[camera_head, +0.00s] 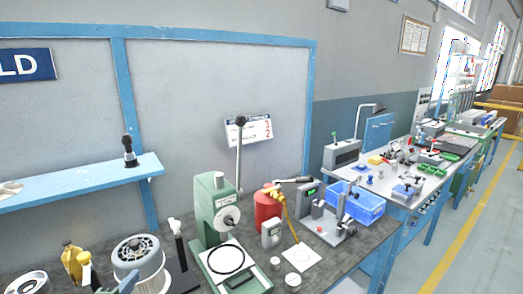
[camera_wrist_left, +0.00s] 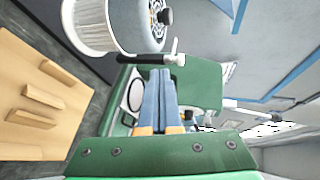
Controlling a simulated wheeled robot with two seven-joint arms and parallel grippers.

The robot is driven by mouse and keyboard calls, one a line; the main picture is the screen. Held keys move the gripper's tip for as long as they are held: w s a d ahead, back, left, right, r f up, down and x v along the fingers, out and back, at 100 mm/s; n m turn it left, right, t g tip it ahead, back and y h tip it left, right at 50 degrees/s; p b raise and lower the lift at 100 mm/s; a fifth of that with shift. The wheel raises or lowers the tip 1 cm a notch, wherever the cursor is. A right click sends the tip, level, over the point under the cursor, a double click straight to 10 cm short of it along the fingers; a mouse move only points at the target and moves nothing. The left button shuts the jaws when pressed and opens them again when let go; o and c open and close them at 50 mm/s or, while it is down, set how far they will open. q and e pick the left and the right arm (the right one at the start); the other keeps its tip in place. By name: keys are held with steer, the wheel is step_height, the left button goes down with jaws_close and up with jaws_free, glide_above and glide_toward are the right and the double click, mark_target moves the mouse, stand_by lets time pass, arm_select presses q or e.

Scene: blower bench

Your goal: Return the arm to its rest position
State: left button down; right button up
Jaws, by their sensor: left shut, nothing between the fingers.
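My left gripper (camera_head: 128,283) shows as a small blue piece at the bottom left of the head view, in front of the finned motor housing. In the left wrist view its two blue fingers (camera_wrist_left: 158,98) lie side by side, shut with nothing between them. The grey-white motor housing (camera_head: 138,258) stands on the bench near it and also shows at the top of the wrist view (camera_wrist_left: 90,22). My right gripper is in neither view.
A green press (camera_head: 213,205) with a tall lever stands right of the housing. A black ring (camera_head: 226,260) lies on its white plate. A red canister (camera_head: 267,208), a blue crate (camera_head: 364,206) and small parts crowd the dark bench. A wooden rack (camera_wrist_left: 35,105) shows in the wrist view.

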arm_select(q)
steer(key=s+d+f+n+g+h, duration=0.1)
steer(key=s+d+f+n+g, duration=0.35)
steer(key=s, duration=0.45)
steer(key=s+d+f+n+g, duration=0.3)
steer(key=s+d+f+n, duration=0.25)
steer(key=s, duration=0.25)
steer(key=s+d+f+n+g+h, duration=0.1)
steer(key=s+d+f+n+g, duration=0.35)
steer(key=s, duration=0.45)
step_height(320, 180, down, 18)
steer(key=s+a, duration=0.1)
steer(key=s, duration=0.1)
steer(key=s+a+f+g, duration=0.1)
steer(key=s+a+f, duration=0.1)
steer(key=s+f, duration=0.7)
steer(key=s, duration=0.2)
steer(key=shift+s+f+g+y, duration=0.3)
steer(key=shift+s+y, duration=0.1)
